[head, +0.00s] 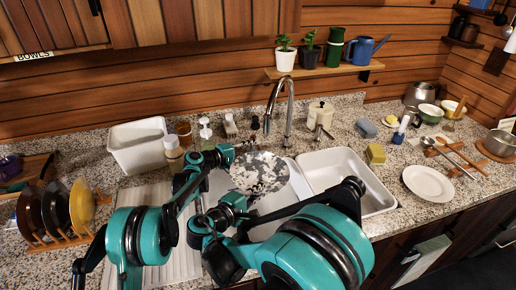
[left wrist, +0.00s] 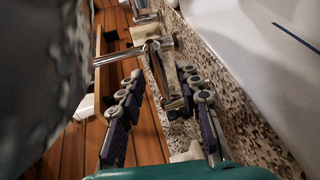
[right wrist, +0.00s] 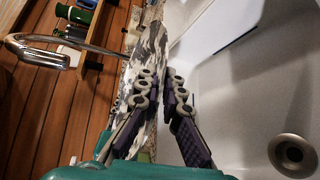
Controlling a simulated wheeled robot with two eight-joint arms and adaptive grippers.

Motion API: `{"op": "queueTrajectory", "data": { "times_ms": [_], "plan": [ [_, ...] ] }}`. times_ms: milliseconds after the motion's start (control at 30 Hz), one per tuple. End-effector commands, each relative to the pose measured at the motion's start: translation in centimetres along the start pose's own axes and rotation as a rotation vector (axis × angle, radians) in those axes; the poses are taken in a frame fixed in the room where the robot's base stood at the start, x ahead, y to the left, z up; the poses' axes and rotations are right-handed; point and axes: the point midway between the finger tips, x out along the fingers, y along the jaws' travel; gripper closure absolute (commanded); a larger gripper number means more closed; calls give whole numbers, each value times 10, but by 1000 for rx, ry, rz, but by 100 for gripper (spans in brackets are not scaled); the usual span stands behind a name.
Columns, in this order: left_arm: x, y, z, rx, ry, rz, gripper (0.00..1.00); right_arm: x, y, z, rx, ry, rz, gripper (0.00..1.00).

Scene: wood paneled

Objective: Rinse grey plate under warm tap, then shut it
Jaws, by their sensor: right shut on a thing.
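The grey plate (head: 262,166), mottled with white patches, is tilted over the left sink basin, below the tap's spout in the head view. My right gripper (head: 244,200) is shut on its near edge; in the right wrist view the plate (right wrist: 152,48) runs between the fingers (right wrist: 161,82). The chrome tap (head: 289,105) arches above the plate, and its spout shows in the right wrist view (right wrist: 45,48). I see no clear water stream. My left gripper (head: 228,153) is by the tap's base, left of the plate. Its fingers (left wrist: 162,78) are apart, with a chrome tap part (left wrist: 168,75) between them.
The right sink basin (head: 345,168) is empty. A white tub (head: 137,145) and bottles (head: 172,153) stand behind the drainer. A rack of plates (head: 62,238) is at far left. A white plate (head: 428,184) and yellow sponge (head: 376,154) lie at right.

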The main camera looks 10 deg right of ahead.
Motion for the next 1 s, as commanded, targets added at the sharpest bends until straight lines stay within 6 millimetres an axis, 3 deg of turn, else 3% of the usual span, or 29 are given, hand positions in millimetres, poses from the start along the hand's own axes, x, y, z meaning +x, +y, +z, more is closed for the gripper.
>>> {"op": "queueTrajectory", "data": {
  "times_ms": [200,533,567,700,1000],
  "plan": [
    [25,0,0,0,-1,-1,66,0,0,0,0,0,1,100],
    [29,0,0,0,1,-1,66,0,0,0,0,0,1,100],
    [29,0,0,0,1,-1,68,0,0,0,0,0,1,100],
    [29,0,0,0,0,-1,100,0,0,0,0,0,1,100],
    [26,-2,-4,9,-44,-3,100,0,0,0,0,0,1,100]
  ]
}}
